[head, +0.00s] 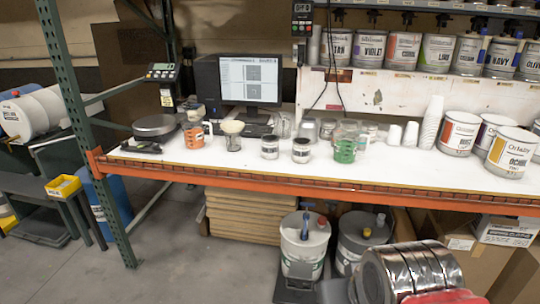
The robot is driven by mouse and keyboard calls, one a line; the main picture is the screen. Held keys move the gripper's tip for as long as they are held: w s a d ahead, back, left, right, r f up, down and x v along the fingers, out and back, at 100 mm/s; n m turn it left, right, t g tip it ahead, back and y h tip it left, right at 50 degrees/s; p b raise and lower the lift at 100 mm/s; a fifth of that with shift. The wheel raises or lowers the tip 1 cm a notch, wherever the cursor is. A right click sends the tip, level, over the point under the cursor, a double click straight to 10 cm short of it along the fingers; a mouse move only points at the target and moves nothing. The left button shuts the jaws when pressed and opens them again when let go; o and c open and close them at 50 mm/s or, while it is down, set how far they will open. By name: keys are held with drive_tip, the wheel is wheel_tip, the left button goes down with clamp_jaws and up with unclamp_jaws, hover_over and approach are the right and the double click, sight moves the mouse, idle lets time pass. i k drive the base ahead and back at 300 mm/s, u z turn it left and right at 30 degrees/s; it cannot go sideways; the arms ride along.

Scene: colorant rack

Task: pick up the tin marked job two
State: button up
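Two small tins with pale labels stand upright side by side on the white bench top, near its front edge. The left tin (269,147) has a light lid, and the right tin (301,150) has a dark band on its label. The print is too small to read, so I cannot tell which is marked job two. More small tins (328,129) stand farther back, partly hidden among clear containers. My gripper is not in view; a foil-wrapped part, probably of my arm, shows at the lower right, below and in front of the bench.
An orange cup (194,137), a cup with a filter (232,137) and a green cup (344,151) flank the tins. Large paint cans (458,132) and stacked white cups (431,121) stand right. An orange beam (330,188) edges the bench; a green post (88,140) rises left.

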sight(270, 143)
drive_tip(key=k, duration=0.35)
drive_tip(key=u, duration=0.25)
drive_tip(key=i, duration=0.4)
drive_tip(key=u, duration=0.8)
drive_tip(key=i, duration=1.65)
drive_tip(key=z, duration=0.4)
drive_tip(key=i, duration=0.95)
drive_tip(key=z, duration=0.65)
